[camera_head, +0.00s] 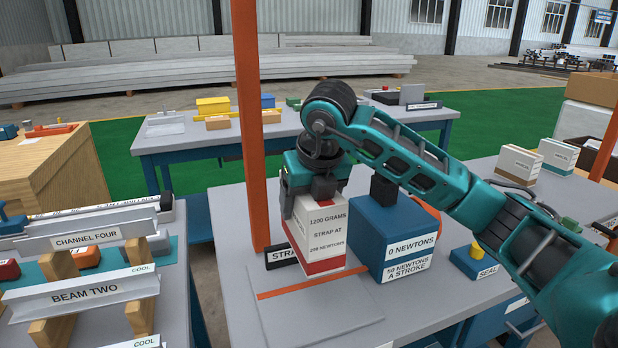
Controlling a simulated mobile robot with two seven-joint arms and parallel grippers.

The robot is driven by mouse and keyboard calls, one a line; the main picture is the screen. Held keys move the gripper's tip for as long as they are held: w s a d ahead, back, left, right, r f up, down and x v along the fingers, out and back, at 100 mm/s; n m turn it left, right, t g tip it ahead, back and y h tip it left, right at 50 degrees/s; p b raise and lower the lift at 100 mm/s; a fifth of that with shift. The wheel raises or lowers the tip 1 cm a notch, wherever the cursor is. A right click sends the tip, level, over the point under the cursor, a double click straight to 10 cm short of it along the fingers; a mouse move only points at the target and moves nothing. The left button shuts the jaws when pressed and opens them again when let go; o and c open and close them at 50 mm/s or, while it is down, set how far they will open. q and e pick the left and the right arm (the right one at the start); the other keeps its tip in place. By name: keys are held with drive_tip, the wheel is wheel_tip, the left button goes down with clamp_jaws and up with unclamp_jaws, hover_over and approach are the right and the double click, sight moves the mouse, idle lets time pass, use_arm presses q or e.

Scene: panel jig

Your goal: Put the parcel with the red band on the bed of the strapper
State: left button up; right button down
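The white parcel (317,232) carries a red band along its lower edge and a printed label reading 1200 grams, strap at 200 newtons. My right gripper (309,200) reaches down from above and is shut on the parcel's upper part. The strapper's bed (325,322) is a flat grey plate with an orange line across it. The parcel is upright over the bed's back part, near the line; I cannot tell whether its base touches. The strapper's blue block (398,232), labelled 0 newtons, stands just right of the parcel. My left gripper is not in view.
A tall orange post (249,120) rises left of the parcel. A blue block with a yellow button (474,262) stands to the right. Two white boxes (518,164) stand farther right. A rack of labelled beams (85,292) fills the left side.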

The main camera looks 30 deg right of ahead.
wheel_tip(320, 180, down, 5)
drive_tip(key=shift+f, duration=0.1)
drive_tip(key=shift+f+b, duration=0.55)
drive_tip(key=shift+f, duration=2.15)
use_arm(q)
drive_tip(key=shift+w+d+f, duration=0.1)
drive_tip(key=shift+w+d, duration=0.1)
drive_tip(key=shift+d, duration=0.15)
use_arm(e)
drive_tip(key=shift+c, duration=2.2)
unclamp_jaws()
drive_tip(key=shift+f, duration=0.25)
drive_tip(key=o, duration=0.4)
drive_tip(key=shift+o, duration=0.2)
drive_tip(key=shift+r, duration=0.1)
